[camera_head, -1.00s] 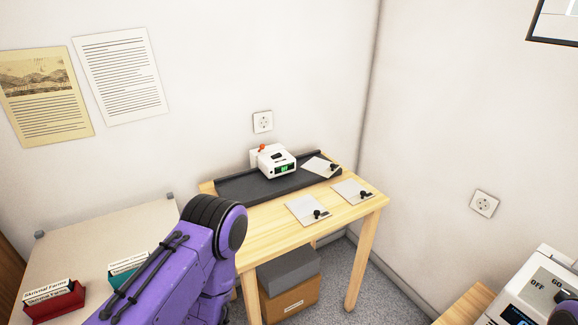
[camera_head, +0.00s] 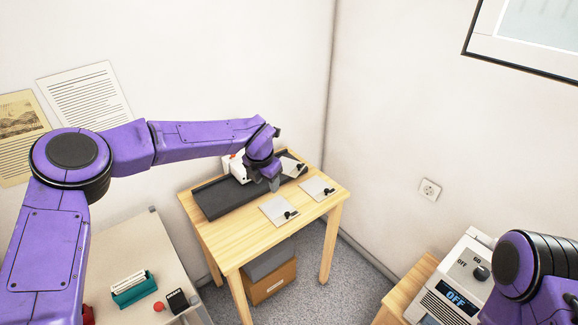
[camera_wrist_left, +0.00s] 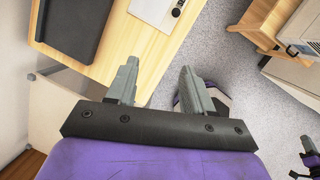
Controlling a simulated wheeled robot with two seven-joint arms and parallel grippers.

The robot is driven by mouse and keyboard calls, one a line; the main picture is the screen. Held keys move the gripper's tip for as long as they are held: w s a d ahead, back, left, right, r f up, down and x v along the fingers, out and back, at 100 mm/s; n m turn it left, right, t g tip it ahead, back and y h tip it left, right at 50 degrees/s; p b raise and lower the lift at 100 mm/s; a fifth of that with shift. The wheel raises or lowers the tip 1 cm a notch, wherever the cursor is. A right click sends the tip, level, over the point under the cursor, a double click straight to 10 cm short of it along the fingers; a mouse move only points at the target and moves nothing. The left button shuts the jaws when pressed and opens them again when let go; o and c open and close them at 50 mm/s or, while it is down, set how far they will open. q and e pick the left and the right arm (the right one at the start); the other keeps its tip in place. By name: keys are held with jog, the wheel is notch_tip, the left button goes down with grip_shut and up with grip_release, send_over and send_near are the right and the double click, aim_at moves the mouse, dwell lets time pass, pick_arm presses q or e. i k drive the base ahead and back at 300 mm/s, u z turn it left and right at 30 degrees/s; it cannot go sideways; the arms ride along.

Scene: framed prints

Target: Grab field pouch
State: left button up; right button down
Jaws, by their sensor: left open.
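No object is clearly marked as a field pouch. Several flat pale pieces with small black knobs lie at the wooden table: one on the front left (camera_head: 274,211), one to its right (camera_head: 314,187), and one on the dark tray (camera_head: 206,200)'s right end. My left gripper (camera_head: 274,184) hangs over the tray and partly hides a white device (camera_head: 238,168). In the left wrist view its fingers (camera_wrist_left: 159,66) are apart with nothing between them. One pale piece shows at that view's top (camera_wrist_left: 152,9). Part of my right arm shows at the lower right; its gripper is unclear.
The wooden table (camera_head: 236,244) has grey and brown boxes (camera_head: 272,283) beneath it. A side table at lower left holds a teal card holder (camera_head: 133,290) and a red-button device (camera_head: 158,306). A machine reading OFF (camera_head: 450,292) stands at lower right. Grey floor (camera_head: 312,256) is clear between.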

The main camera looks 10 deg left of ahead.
aim_at(291, 168)
jog(key=i, duration=1)
